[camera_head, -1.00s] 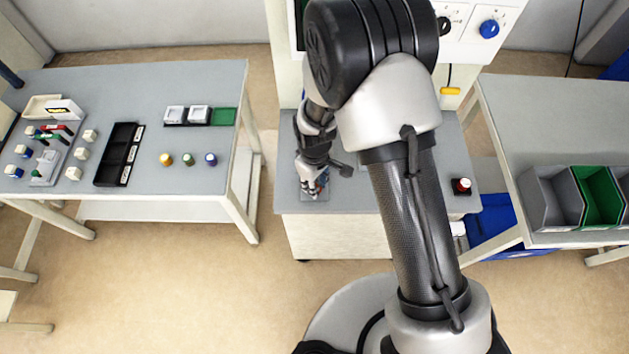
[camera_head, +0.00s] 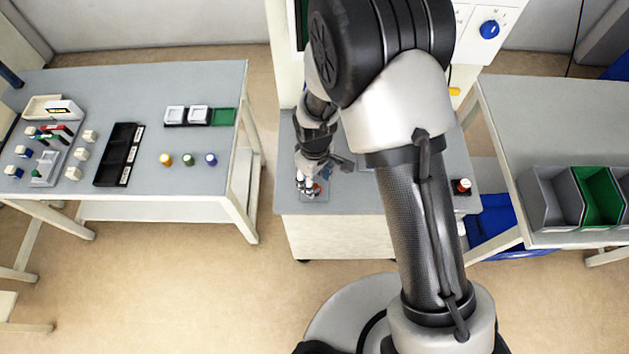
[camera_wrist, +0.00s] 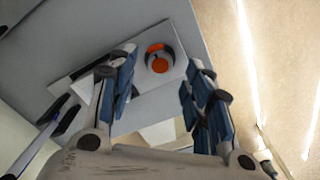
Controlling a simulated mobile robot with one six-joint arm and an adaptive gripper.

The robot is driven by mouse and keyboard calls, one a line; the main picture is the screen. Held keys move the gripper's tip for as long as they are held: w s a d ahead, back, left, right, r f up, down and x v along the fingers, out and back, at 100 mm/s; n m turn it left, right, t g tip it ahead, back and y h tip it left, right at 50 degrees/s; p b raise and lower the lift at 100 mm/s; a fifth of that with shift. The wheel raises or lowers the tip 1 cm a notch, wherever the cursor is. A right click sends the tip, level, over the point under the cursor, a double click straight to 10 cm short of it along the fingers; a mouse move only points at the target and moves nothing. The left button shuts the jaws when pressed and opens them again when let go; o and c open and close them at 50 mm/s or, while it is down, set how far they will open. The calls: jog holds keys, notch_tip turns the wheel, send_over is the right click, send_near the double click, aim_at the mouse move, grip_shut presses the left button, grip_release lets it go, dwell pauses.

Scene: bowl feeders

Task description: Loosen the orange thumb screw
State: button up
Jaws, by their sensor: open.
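The orange thumb screw (camera_wrist: 160,62) shows in the wrist view as an orange knob on a pale block, with a darker orange centre and a dark side. It lies beyond my fingertips, between the lines of the two fingers and apart from them. My gripper (camera_wrist: 155,90) is open and empty, with one blue-padded finger on each side. In the head view my gripper (camera_head: 312,188) is low over the front left of the middle grey table (camera_head: 345,205). The arm hides part of that table, and the screw is not clearly visible there.
A small dark block with a red top (camera_head: 462,186) stands on the middle table's right side. A side table at left (camera_head: 75,95) holds a black tray, several small pegs and blocks. Grey and green bins (camera_head: 552,200) stand on the right table. The table's edge is close in the wrist view.

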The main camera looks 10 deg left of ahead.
aim_at(315, 186)
notch_tip(315, 186, up, 10)
jog(key=shift+f, duration=0.15)
dwell(0.6)
jog(key=s+d+r+m+t, duration=0.2)
jog(key=d+r+m, duration=0.3)
jog(key=d+r, duration=0.9)
jog(key=s+d+r+m+t, duration=0.2)
jog(key=s+d+r+m, duration=0.5)
jog(key=s+d+r, duration=0.3)
jog(key=s, duration=0.3)
jog(key=shift+r+m+t, duration=0.2)
jog(key=shift+m+t, duration=0.1)
jog(key=shift+m, duration=0.1)
